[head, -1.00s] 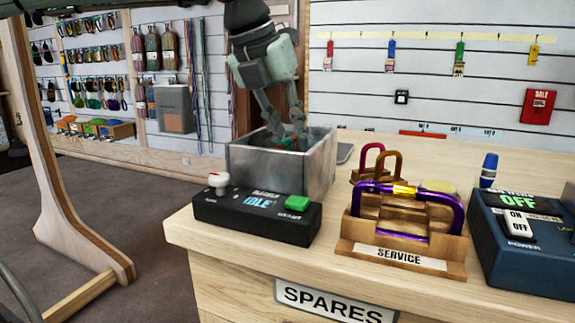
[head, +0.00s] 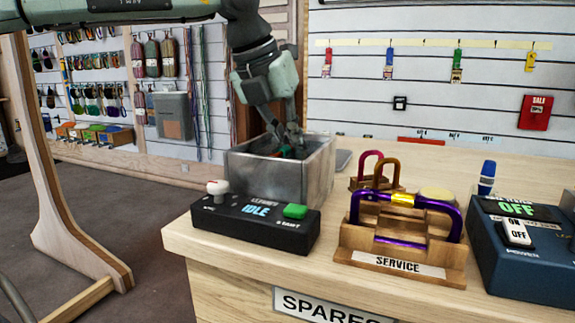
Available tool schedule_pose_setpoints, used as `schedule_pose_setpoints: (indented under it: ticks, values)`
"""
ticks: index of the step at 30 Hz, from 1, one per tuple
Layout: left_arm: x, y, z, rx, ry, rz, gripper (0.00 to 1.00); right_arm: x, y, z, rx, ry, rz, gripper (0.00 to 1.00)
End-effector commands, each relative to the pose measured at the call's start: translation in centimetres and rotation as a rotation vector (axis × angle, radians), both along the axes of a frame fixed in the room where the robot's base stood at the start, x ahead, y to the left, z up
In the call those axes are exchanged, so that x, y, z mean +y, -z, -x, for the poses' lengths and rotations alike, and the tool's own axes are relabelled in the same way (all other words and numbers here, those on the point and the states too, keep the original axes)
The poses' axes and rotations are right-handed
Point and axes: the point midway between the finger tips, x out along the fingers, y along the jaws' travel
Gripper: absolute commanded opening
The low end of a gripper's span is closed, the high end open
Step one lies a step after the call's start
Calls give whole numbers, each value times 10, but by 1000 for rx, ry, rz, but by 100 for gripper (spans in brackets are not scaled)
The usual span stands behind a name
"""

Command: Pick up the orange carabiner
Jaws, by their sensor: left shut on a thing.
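My left gripper (head: 285,143) reaches down into an open grey metal bin (head: 300,178) on the counter. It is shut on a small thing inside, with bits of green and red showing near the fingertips. The fingers and the bin's near wall hide most of it, so I cannot tell what it is. An orange-brown carabiner (head: 387,168) stands in a wooden holder at the back, beside a magenta carabiner (head: 367,156). A purple carabiner with a yellow sleeve (head: 404,200) stands in the front wooden holder marked SERVICE. My right gripper is not in view.
A black box (head: 254,226) with a white knob, a green button and an IDLE display stands in front of the bin. A blue device (head: 510,255) reading OFF stands at the right, with a blue-capped object (head: 487,175) behind it. A wooden upright (head: 50,175) stands at the left.

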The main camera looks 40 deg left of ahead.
Motion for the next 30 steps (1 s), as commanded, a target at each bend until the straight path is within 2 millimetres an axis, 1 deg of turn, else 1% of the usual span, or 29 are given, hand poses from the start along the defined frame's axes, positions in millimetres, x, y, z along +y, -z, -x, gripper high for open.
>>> schedule_pose_setpoints:
  ticks: [2,5,12,15,18,22,29,30]
  values:
    - [0,-3,0,-2,0,0,0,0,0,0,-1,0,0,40]
    - [0,-14,-1,-4,-2,1,0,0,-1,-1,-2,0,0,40]
    - [0,-62,-1,-3,-2,-1,0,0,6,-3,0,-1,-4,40]
    - [0,-80,0,-3,0,-1,0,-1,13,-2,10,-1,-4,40]
    - [0,-92,0,-1,-1,-1,0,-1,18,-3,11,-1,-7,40]
    - [0,-100,0,0,1,0,0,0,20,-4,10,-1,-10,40]
    - [-1,-100,0,1,2,-1,0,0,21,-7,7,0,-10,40]
    - [-1,-100,0,1,2,-1,5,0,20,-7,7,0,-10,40]
